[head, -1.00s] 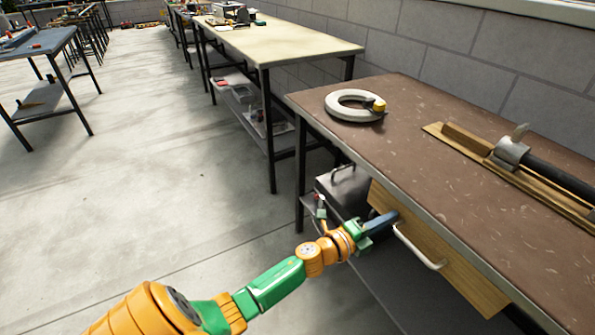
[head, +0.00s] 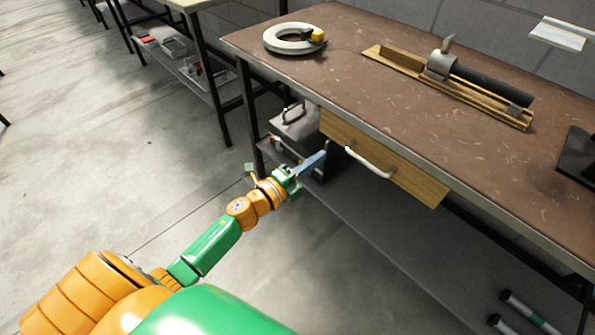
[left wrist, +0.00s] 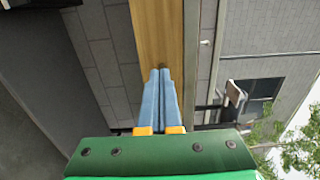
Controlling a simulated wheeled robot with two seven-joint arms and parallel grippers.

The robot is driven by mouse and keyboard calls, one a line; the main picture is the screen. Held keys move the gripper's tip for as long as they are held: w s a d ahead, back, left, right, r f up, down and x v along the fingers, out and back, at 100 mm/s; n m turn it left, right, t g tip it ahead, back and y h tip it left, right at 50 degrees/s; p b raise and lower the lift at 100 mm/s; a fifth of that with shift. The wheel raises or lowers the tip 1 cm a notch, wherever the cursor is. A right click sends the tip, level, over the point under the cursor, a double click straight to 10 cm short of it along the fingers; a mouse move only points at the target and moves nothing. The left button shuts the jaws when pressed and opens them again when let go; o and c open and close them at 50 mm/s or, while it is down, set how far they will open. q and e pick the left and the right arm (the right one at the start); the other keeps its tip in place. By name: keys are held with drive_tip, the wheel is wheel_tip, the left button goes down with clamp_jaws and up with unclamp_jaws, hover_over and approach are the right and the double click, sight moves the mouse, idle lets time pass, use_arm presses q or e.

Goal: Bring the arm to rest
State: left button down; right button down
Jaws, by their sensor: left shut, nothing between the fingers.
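My left arm comes in from the lower left in the head view. Its gripper (head: 318,158) is in front of the workbench, close to the left part of the wooden drawer (head: 385,165) with a pale bar handle (head: 368,163). In the left wrist view the two blue fingers (left wrist: 163,75) lie together, shut and empty, pointing at the wooden drawer front (left wrist: 157,35). I cannot tell from these views whether the fingertips touch it. My right gripper is not in view.
The brown workbench top (head: 330,65) carries a white ring (head: 290,42) with a yellow piece and a wooden board with a dark cylinder (head: 490,85). A grey box (head: 297,125) sits on the lower shelf. Dark rods (head: 528,312) lie at lower right. Floor at left is clear.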

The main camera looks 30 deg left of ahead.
use_arm(q)
drive_tip(key=v, duration=0.6)
drive_tip(key=s+a+f+n+g+y, duration=0.25)
drive_tip(key=f+n, duration=0.25)
drive_tip(key=f, duration=0.5)
drive_tip(key=s+a+f+n+g+y, duration=0.1)
drive_tip(key=s+f+n+g+y, duration=0.3)
drive_tip(key=f, duration=0.6)
drive_tip(key=s+d+f+n+g, duration=0.2)
drive_tip(key=s+f+n+g, duration=0.4)
drive_tip(key=s+f, duration=0.85)
drive_tip(key=s+d+n+g+p, duration=0.3)
drive_tip(key=s+n+g, duration=0.1)
drive_tip(key=s, duration=1)
wheel_tip(320, 180, up, 12)
drive_tip(key=p, duration=1.2)
drive_tip(key=shift+w+h, duration=0.35)
drive_tip(key=shift+h, duration=0.1)
